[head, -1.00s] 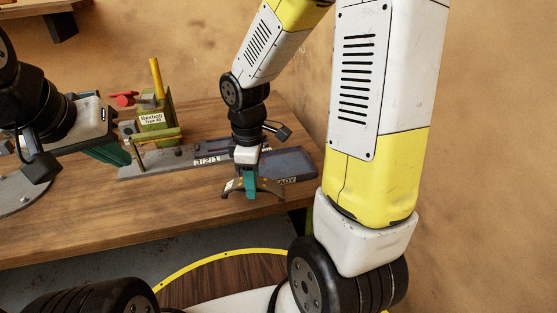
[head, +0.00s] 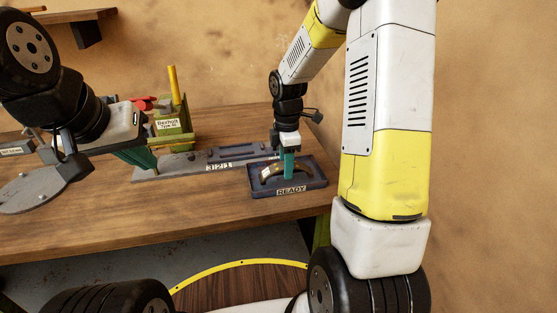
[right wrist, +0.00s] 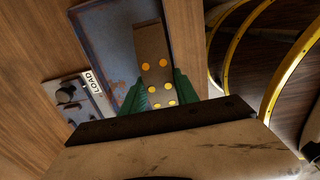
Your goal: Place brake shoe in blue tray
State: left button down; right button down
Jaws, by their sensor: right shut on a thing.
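The brake shoe (head: 270,170) is a curved brown piece; the right wrist view shows its face with yellow rivet dots (right wrist: 152,45). My right gripper (head: 289,176) is shut on it, its teal fingers pointing down. The shoe is within the outline of the blue tray (head: 318,184), which has a READY label on its front. I cannot tell whether the shoe touches the tray floor. The tray (right wrist: 92,30) lies behind the shoe in the right wrist view. My left gripper (head: 142,160) is at the left above the bench; its fingertips are unclear.
A grey fixture plate (head: 160,172) marked 3 2 1 lies left of the tray. A green stand (head: 174,128) with a yellow post is behind it. A round grey plate (head: 35,190) sits at the far left. The front of the wooden bench (head: 190,215) is clear.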

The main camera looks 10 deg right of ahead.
jog(key=shift+w+d, duration=0.3)
jog(key=shift+w, duration=0.25)
jog(key=shift+w+d+f, duration=0.1)
jog(key=shift+w+f, duration=0.05)
jog(key=shift+f, duration=0.75)
jog(key=shift+w+d+f, duration=0.1)
jog(key=shift+w+f, duration=0.05)
jog(key=shift+f, duration=0.75)
jog(key=shift+f, duration=0.15)
jog(key=c, duration=1.2)
grip_release()
